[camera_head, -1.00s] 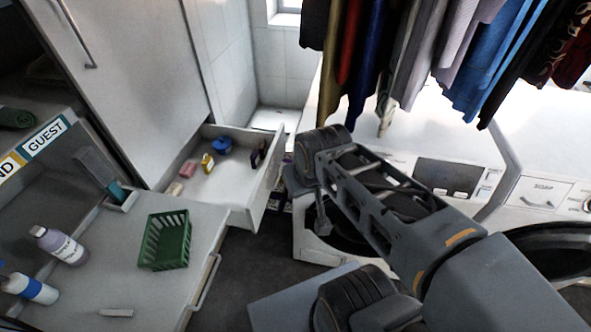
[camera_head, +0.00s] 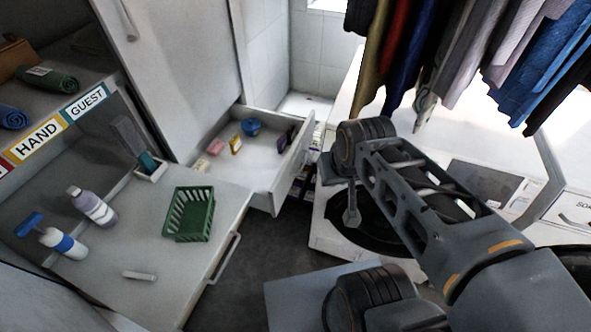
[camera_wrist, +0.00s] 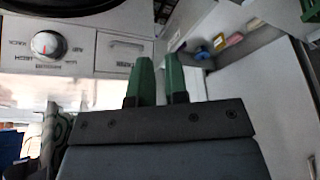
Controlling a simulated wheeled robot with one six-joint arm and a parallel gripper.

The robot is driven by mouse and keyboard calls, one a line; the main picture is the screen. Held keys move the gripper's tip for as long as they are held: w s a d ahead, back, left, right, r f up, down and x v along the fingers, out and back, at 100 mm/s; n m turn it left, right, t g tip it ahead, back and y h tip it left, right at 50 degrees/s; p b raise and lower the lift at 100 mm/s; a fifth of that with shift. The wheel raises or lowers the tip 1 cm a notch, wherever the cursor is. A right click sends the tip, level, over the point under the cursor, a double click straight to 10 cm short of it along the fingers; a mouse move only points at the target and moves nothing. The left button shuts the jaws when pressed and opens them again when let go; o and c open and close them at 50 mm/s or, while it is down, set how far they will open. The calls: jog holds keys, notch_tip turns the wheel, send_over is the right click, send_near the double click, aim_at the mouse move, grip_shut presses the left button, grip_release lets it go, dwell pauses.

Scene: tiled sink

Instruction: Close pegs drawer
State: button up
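An open drawer (camera_head: 296,176) sticks out from under the tall white cabinet in the head view. It holds a blue item (camera_head: 250,126), a yellow item (camera_head: 235,144), a pink item (camera_head: 215,147) and dark items near its front. I see no pegs label on it. The open drawer also shows at the upper right of the wrist view (camera_wrist: 262,38). My gripper (camera_wrist: 162,82) has two green fingers with a gap between them, empty. It is apart from the drawer. The fingertips cannot be made out clearly in the head view.
A white counter (camera_head: 110,240) with a green basket (camera_head: 190,213) and bottles stands at the left, its handle (camera_head: 225,258) facing the floor. Clothes (camera_head: 470,60) hang over the white machines at the right. Dark floor (camera_head: 255,258) is free between.

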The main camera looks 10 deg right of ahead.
jog(key=d+f+b, duration=0.1)
jog(key=f+b, duration=0.2)
jog(key=f, duration=0.2)
jog(key=w+f+m+g+b, duration=0.1)
jog(key=f+b, duration=0.2)
jog(key=f, duration=0.1)
jog(key=w+d+f+m+g+b, duration=0.1)
jog(key=f+b, duration=0.2)
jog(key=f, duration=0.2)
jog(key=shift+w+d+f+y, duration=0.1)
jog(key=shift+d+f+y, duration=0.2)
grip_shut()
jog(key=m+t+y+b, duration=0.3)
jog(key=m+y+b, duration=0.3)
jog(key=b, duration=0.6)
send_near(285, 189)
jog(key=shift+n+y, duration=0.6)
jog(key=shift+n, duration=0.1)
jog(key=shift+d+f+x, duration=0.1)
jog(key=shift+d+x, duration=0.05)
jog(key=shift+x, duration=0.95)
jog(key=shift+d+f+x, duration=0.1)
jog(key=shift+x, duration=0.95)
jog(key=shift+d+f+x, duration=0.1)
jog(key=shift+d+x, duration=0.05)
jog(key=shift+x, duration=0.95)
jog(key=shift+w, duration=0.1)
